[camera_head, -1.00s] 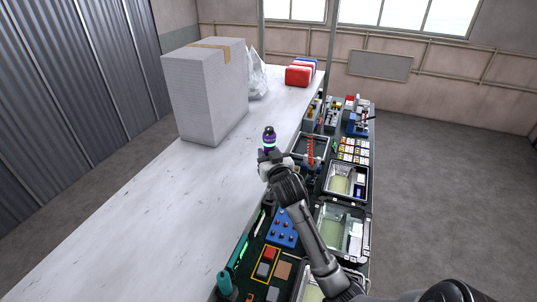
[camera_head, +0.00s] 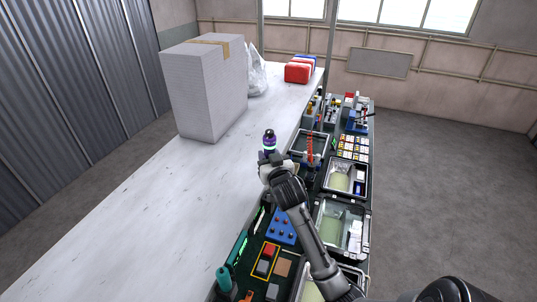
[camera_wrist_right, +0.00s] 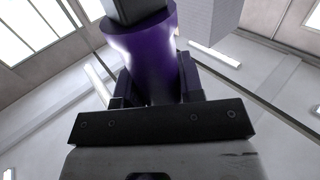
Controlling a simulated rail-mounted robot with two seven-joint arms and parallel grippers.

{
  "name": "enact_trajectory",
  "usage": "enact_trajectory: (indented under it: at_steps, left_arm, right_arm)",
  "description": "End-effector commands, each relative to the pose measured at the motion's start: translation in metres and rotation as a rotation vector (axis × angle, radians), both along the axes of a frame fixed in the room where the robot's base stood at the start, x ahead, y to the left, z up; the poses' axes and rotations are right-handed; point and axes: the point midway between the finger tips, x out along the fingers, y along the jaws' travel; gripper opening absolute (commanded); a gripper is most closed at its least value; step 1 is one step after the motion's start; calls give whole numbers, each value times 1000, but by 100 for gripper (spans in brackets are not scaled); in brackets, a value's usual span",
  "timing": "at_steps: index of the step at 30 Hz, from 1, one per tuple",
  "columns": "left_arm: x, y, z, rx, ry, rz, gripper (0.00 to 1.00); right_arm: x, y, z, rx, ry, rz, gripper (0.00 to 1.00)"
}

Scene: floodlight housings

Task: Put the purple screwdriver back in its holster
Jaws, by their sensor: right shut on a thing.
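The purple screwdriver (camera_head: 269,140) with a dark top stands up from my right gripper (camera_head: 269,158) in the head view, with a light band near the jaws. In the right wrist view its purple body (camera_wrist_right: 148,55) lies between the two fingers of my right gripper (camera_wrist_right: 155,92), which is shut on it. The gripper is above the inner edge of the white table, beside the tool bench. The lower end of the screwdriver is hidden by the gripper and arm. I cannot make out the holster for certain. My left gripper is not in view.
The white table (camera_head: 140,215) carries a tall grey box (camera_head: 200,95), a plastic bag (camera_head: 257,75) and red and blue packs (camera_head: 299,70). The dark bench holds clear bins (camera_head: 342,228), a blue button box (camera_head: 282,226) and a teal tool (camera_head: 228,278). The table's middle is clear.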

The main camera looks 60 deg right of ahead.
Motion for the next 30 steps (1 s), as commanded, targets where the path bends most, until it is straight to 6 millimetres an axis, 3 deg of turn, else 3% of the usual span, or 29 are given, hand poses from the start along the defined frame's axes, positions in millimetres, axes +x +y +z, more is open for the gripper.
enact_trajectory:
  at_steps: [12,30]
  left_arm:
    - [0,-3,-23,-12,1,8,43]
    - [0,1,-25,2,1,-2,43]
  right_arm:
    - [0,0,-34,-3,-3,0,7]
    - [0,0,-37,-3,-3,0,7]
